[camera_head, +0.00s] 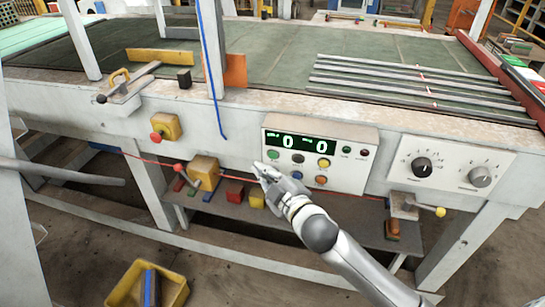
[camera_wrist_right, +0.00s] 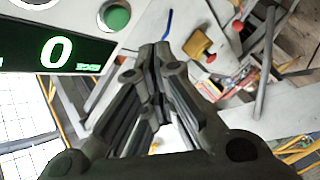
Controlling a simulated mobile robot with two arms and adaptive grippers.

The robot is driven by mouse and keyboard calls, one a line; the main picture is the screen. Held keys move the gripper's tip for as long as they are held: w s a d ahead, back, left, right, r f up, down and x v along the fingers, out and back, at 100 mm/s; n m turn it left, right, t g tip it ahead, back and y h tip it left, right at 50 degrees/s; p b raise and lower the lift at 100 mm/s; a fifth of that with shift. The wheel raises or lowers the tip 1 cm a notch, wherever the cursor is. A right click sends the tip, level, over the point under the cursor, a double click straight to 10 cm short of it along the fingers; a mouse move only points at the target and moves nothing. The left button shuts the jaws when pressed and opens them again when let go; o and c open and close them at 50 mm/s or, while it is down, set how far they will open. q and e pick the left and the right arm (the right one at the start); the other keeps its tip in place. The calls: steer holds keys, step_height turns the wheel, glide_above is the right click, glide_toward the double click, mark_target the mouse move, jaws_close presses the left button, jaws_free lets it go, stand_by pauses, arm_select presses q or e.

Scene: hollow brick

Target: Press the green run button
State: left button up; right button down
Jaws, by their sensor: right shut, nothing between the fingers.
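The white control panel (camera_head: 345,180) is on the front of the machine, with a dark display (camera_head: 301,142) showing green zeros. The green button (camera_head: 273,154) is at the panel's left, under the display. It also shows at the top of the right wrist view (camera_wrist_right: 116,17). My right gripper (camera_head: 261,169) is shut and empty, its tips just below and left of the green button in the head view. In the right wrist view the shut fingertips (camera_wrist_right: 155,50) appear apart from the button. I cannot tell the depth gap. My left gripper is not in view.
Other coloured buttons, including a yellow one (camera_head: 323,163), sit close by on the panel. A yellow box with a red button (camera_head: 165,128) is to the left. A knob plate (camera_head: 450,172) is to the right. A shelf (camera_head: 350,219) with coloured blocks runs below.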

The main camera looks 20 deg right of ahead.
mark_target(273, 155)
steer(key=shift+w+d, duration=0.45)
steer(key=shift+w, duration=0.15)
steer(key=shift+w+d, duration=0.4)
steer(key=shift+w, duration=0.2)
steer(key=shift+r, duration=0.1)
stand_by(0.5)
steer(key=shift+w+d+p, duration=0.2)
steer(key=shift+w+p, duration=0.15)
steer(key=shift+p, duration=0.05)
steer(key=shift+w+d, duration=0.25)
steer(key=shift+w, duration=0.05)
stand_by(0.6)
stand_by(0.3)
steer(key=shift+s+a+p, duration=0.35)
steer(key=shift+s+a, duration=0.1)
steer(key=shift+s, duration=0.25)
steer(key=shift+a, duration=0.1)
